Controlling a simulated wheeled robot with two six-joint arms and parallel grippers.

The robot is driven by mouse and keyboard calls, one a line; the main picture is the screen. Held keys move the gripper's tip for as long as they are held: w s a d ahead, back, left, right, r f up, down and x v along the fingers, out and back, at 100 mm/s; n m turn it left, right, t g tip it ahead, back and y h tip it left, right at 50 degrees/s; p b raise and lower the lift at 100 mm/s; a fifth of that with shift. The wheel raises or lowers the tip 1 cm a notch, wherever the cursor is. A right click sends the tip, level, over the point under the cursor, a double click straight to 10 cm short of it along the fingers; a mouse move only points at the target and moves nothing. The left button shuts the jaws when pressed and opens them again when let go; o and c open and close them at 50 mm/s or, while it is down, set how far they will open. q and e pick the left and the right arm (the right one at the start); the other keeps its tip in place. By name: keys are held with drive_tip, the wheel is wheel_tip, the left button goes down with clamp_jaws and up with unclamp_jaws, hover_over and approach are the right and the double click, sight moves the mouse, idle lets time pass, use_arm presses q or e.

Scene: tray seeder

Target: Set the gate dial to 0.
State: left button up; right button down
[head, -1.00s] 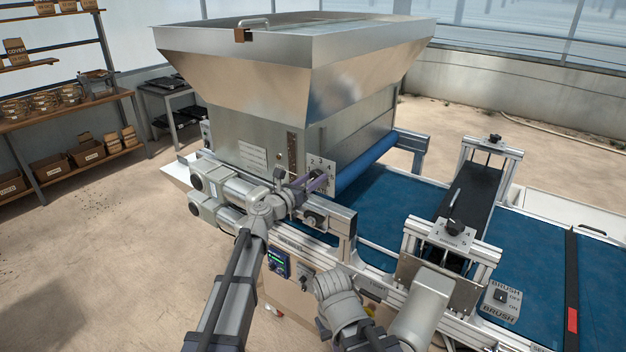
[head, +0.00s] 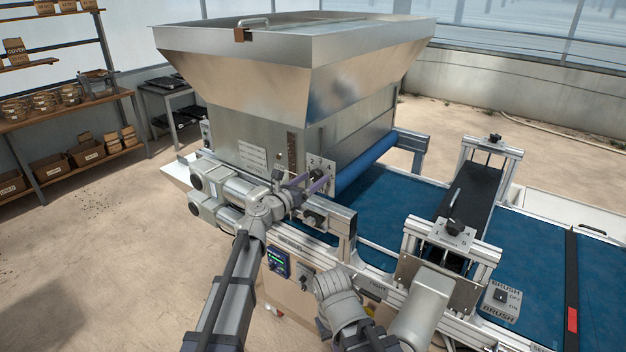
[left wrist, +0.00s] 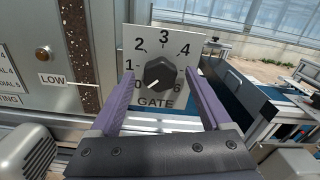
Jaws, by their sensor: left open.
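The gate dial is a dark faceted knob (left wrist: 159,72) on a pale plate marked GATE, with numbers around it. Its white mark points to the lower left, toward the 0. In the head view the gate plate (head: 321,164) is on the machine's side below the hopper. My left gripper (head: 311,180) is open in front of the plate. In the left wrist view its purple fingers (left wrist: 160,92) stand on either side of the knob, with gaps visible between them and it. The right gripper does not show.
A steel hopper (head: 255,85) rises above the dial. A LOW label and level strip (left wrist: 85,50) lie left of the plate. A blue belt (head: 382,205) runs right, with a brush switch plate (head: 501,299) near the front. A small blue-screened control box (head: 278,261) is below the rail.

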use_arm(q)
drive_tip(key=v, duration=0.7)
drive_tip(key=shift+s, duration=0.15)
drive_tip(key=s+d+f+m+g+y, duration=0.1)
drive_tip(key=s+f+m+g+y, duration=0.1)
drive_tip(key=s+f+m+g, duration=1)
drive_tip(key=s+a+f+m+g+y, duration=0.2)
drive_tip(key=s+a+f+m+y, duration=0.7)
drive_tip(key=s+a+m, duration=0.75)
drive_tip(key=s+d+m, duration=0.2)
drive_tip(key=d+m, duration=0.1)
drive_tip(key=d, duration=0.4)
drive_tip(key=s+d+m+g+y, duration=0.1)
drive_tip(key=s+d+m, duration=0.1)
drive_tip(key=d, duration=0.5)
drive_tip(key=shift+s+f+m, duration=0.25)
drive_tip(key=shift+f+m, duration=0.2)
drive_tip(key=shift+m, duration=0.3)
